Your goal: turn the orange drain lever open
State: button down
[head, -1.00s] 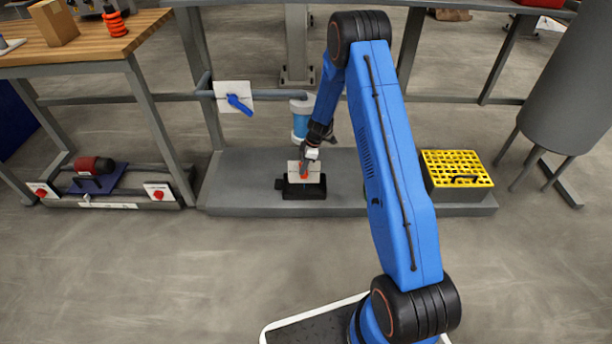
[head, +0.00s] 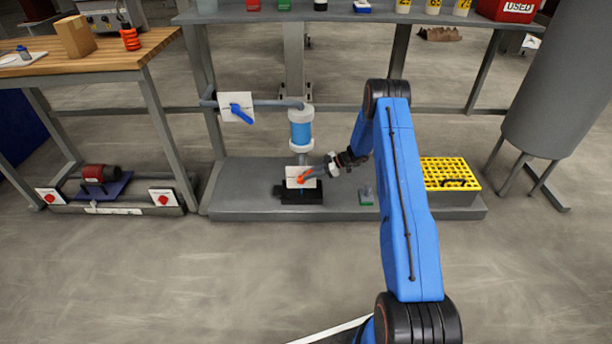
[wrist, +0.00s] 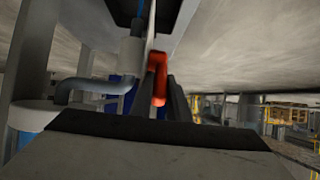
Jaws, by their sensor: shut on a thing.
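The orange drain lever (head: 307,178) sits in front of a white plate (head: 291,176) on a black block (head: 301,196), low on the grey bench shelf. It points to the right and slightly up from its pivot. My gripper (head: 322,171) reaches it from the right and is shut on its free end. In the wrist view the orange lever (wrist: 158,80) shows between the dark fingers (wrist: 172,104), with the picture upside down. Part of the lever is hidden by the fingers.
A blue lever (head: 240,113) on a white plate is at upper left. The front floor is clear.

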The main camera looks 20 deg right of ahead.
jog(key=shift+s+d+f+y, duration=0.1)
jog(key=shift+d+f+y, duration=0.25)
jog(key=shift+y, duration=0.35)
jog(key=c, duration=2)
grip_release()
jog(key=shift+d, duration=0.1)
jog(key=v, duration=1.7)
jog(key=shift+s+d+f, duration=0.1)
jog(key=shift+s+f, duration=0.1)
jog(key=shift+s, duration=0.15)
